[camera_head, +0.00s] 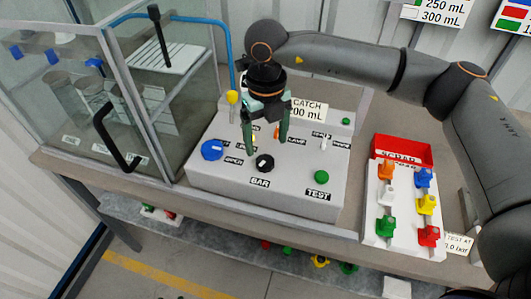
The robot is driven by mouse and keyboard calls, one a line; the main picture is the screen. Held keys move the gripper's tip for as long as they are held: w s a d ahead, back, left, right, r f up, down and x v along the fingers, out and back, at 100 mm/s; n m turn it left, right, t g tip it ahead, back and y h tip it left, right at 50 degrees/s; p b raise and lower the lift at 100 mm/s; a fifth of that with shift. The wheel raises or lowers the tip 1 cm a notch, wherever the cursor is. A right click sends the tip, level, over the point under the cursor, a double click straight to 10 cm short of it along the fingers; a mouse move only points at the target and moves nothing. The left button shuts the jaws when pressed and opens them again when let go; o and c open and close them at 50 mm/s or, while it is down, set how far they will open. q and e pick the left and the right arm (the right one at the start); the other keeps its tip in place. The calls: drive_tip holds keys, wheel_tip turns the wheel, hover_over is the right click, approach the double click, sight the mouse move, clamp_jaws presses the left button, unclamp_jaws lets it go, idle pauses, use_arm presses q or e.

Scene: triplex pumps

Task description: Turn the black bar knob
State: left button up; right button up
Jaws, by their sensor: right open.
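The black bar knob (264,163) sits near the front middle of the grey control panel (210,178), above a label reading BAR. My right gripper (265,147) points down over the panel, just behind the knob in the picture. Its two green fingers are apart with nothing between them that I can make out as held. I cannot tell whether the fingertips touch the panel. The knob is fully visible and apart from the fingers in this view. My left gripper is not in view.
A blue knob (212,150) is left of the bar knob and a green TEST button (321,177) is right. A yellow-topped lever (232,98) stands at the left rear. A glass cabinet (190,60) stands left. A white valve rack (377,225) and red tray (410,146) lie right.

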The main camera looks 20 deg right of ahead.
sight(266, 162)
wheel_tip(266, 162, down, 7)
drive_tip(key=shift+w+r+p, duration=0.1)
drive_tip(key=shift+r+p, duration=0.05)
drive_tip(key=shift+p, duration=0.3)
clamp_jaws()
idle(0.5)
